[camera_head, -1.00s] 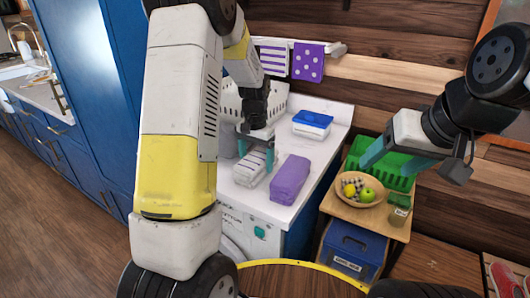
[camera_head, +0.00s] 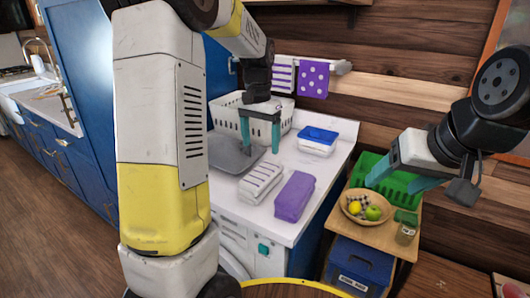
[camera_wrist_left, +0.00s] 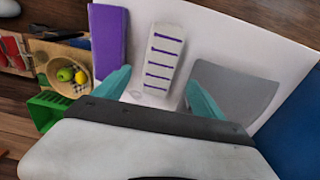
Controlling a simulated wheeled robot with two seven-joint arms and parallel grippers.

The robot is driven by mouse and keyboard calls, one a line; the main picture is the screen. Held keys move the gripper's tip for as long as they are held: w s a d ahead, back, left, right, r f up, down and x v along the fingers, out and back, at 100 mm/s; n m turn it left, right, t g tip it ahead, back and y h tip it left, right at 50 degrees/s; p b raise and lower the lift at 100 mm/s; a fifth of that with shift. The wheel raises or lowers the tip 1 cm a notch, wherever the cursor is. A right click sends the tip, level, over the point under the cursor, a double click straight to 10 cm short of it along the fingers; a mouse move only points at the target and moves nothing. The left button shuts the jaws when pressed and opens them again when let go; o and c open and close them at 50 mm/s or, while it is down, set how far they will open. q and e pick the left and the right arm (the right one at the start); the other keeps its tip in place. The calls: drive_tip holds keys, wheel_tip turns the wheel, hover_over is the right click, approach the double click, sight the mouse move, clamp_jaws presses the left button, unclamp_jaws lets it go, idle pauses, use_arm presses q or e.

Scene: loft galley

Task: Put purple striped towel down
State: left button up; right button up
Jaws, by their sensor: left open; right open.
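The purple striped towel (camera_head: 261,183), white with thin purple stripes and folded, lies flat on the white counter. It also shows in the left wrist view (camera_wrist_left: 164,58), between and beyond my open fingertips. My left gripper (camera_head: 260,147) is open and empty, above the counter and apart from the towel, on its far side in the head view. A plain purple folded towel (camera_head: 294,197) lies to the right of the striped one. My right gripper (camera_head: 397,187) is open and empty near the green crate.
A white basket (camera_head: 228,115) stands at the back, with a grey board (camera_head: 232,157) in front. A blue-lidded container (camera_head: 318,137) is at the back right. A small table right holds a fruit bowl (camera_head: 350,212) and green crate (camera_head: 395,183). Towels (camera_head: 314,79) hang on a wall rail.

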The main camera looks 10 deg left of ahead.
use_arm(q)
drive_tip(key=s+d+r+n+t+h, duration=0.1)
drive_tip(key=s+r+t, duration=0.2)
drive_tip(key=s, duration=0.8)
drive_tip(key=s+d+r+n+t+h, duration=0.1)
drive_tip(key=s+r, duration=0.3)
drive_tip(key=s, duration=0.8)
drive_tip(key=shift+s+n+t, duration=0.15)
drive_tip(key=shift+n+t, duration=0.45)
drive_tip(key=shift+t, duration=0.3)
drive_tip(key=shift+o, duration=0.4)
